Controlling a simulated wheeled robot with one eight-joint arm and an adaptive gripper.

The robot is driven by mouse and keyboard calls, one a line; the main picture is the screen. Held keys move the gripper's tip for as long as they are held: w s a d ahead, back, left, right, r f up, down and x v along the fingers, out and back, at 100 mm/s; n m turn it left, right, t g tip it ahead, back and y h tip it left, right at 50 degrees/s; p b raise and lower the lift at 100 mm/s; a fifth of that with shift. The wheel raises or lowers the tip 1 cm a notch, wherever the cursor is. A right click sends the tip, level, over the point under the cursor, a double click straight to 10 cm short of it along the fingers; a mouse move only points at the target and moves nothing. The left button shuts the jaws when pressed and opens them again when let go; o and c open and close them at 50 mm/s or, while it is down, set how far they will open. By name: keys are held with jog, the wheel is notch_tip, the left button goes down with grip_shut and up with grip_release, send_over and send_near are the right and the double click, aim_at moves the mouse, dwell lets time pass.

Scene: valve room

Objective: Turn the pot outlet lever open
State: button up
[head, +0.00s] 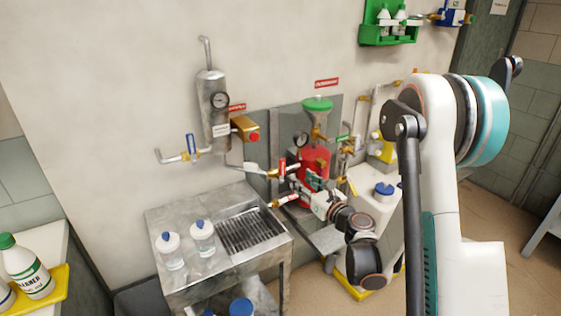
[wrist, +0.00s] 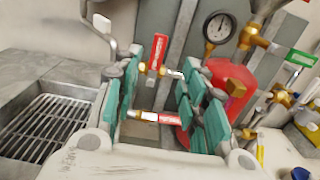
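The red pot (head: 313,160) stands against the wall panel; it is partly hidden by my gripper in the wrist view (wrist: 234,80). An upper valve has an upright red lever (wrist: 157,52), also seen in the head view (head: 282,166). A lower valve has a red lever (wrist: 172,118) lying sideways along its pipe, also seen in the head view (head: 287,197). I cannot read which one is labelled as the pot outlet. My gripper (wrist: 163,72) is open, its teal-padded fingers spread on either side of both levers in the wrist view. It reaches in from the right in the head view (head: 312,182).
A metal bench with a drain grate (head: 250,232) and two blue-capped bottles (head: 171,255) stands left of my gripper. A gauge (wrist: 218,27) and brass fittings (wrist: 250,38) sit close at right. A white container with a blue cap (head: 382,205) stands near my arm.

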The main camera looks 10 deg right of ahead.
aim_at(283, 164)
jog(key=p+x, duration=0.3)
jog(key=x, duration=0.9)
jog(key=shift+a+f+p, duration=0.1)
jog(key=shift+p, duration=0.2)
jog(key=shift+w+a, duration=0.15)
jog(key=shift+w, duration=0.4)
grip_shut()
